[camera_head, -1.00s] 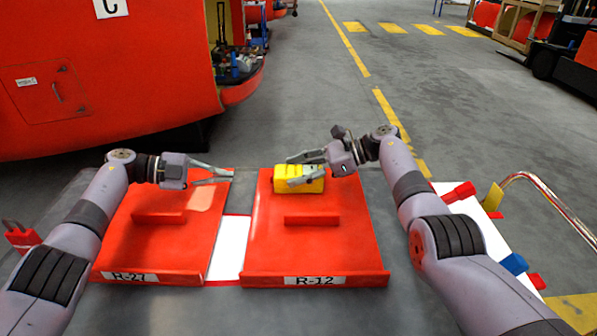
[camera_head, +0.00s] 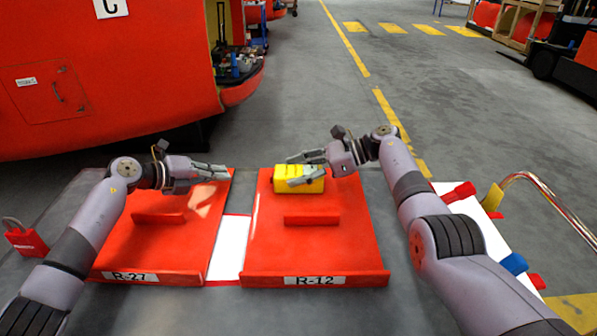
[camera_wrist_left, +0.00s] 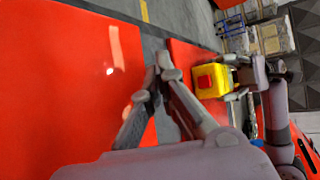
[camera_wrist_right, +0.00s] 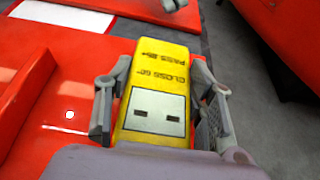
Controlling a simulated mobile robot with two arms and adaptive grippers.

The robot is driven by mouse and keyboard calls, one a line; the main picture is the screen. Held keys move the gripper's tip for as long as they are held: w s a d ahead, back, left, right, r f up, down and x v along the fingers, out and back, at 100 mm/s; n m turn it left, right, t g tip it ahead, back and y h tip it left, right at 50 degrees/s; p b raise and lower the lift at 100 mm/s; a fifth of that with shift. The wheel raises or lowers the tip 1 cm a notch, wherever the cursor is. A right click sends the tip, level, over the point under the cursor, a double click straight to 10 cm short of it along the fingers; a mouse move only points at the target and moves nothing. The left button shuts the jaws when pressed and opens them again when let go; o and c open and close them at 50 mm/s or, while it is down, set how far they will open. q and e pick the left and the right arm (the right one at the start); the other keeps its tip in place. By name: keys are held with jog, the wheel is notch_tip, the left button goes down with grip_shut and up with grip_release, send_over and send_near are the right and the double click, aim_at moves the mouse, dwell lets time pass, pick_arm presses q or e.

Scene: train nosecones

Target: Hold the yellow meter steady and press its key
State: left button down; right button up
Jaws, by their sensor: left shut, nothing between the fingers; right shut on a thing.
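The yellow meter (camera_head: 300,181) sits at the far end of the red R-12 panel (camera_head: 318,247). My right gripper (camera_head: 306,173) is shut on it from the right, one finger on each side. In the right wrist view the meter (camera_wrist_right: 158,100) shows black lettering and a pale face with two dark marks. In the left wrist view the meter (camera_wrist_left: 212,80) has a red square (camera_wrist_left: 208,82) on its end, facing my left gripper, which looks like the key. My left gripper (camera_head: 222,172) is shut and empty over the far end of the R-27 panel, apart from the meter.
The red R-27 panel (camera_head: 180,245) lies left of the R-12 panel, with a white strip (camera_head: 229,248) between them. Each has a raised red bar. A red padlock (camera_head: 26,240) lies at the left. A curved metal rail (camera_head: 550,195) stands at the right.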

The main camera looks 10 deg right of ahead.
aim_at(258, 185)
pick_arm(q)
jog(key=shift+s+d, duration=0.15)
jog(key=shift+d, duration=1.3)
jog(key=shift+s+d, duration=0.15)
jog(key=shift+d, duration=1.35)
jog(key=shift+s+d, duration=0.15)
jog(key=shift+d, duration=1.3)
pick_arm(e)
jog(key=shift+s+f, duration=0.15)
jog(key=shift+f, duration=0.2)
pick_arm(q)
jog(key=shift+d, duration=0.45)
jog(key=shift+d, duration=0.25)
jog(key=shift+a, duration=0.65)
jog(key=shift+w+a, duration=0.15)
jog(key=shift+a, duration=1.4)
jog(key=shift+w+a, duration=0.15)
jog(key=shift+a, duration=1.35)
